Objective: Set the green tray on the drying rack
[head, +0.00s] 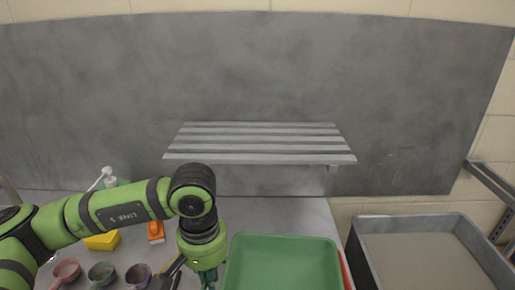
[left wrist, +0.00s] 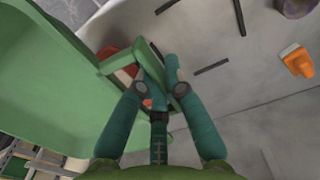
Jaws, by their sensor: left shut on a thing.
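The green tray (head: 283,262) is at the bottom centre of the head view, its lower part cut off by the frame edge. My left gripper (head: 208,276) is at the tray's left side. In the left wrist view my left gripper (left wrist: 165,92) is shut on the edge of the green tray (left wrist: 45,75). The drying rack (head: 260,142) is a slatted grey shelf on the back wall, above and behind the tray, with nothing on it. My right gripper is in neither view.
A grey tub (head: 430,222) stands at the right. Several small bowls, including a pink one (head: 66,270), a yellow sponge (head: 103,240), an orange object (head: 156,232) and a white bottle (head: 108,177) are on the left of the worktop (head: 300,212). A red thing (head: 345,270) shows beside the tray.

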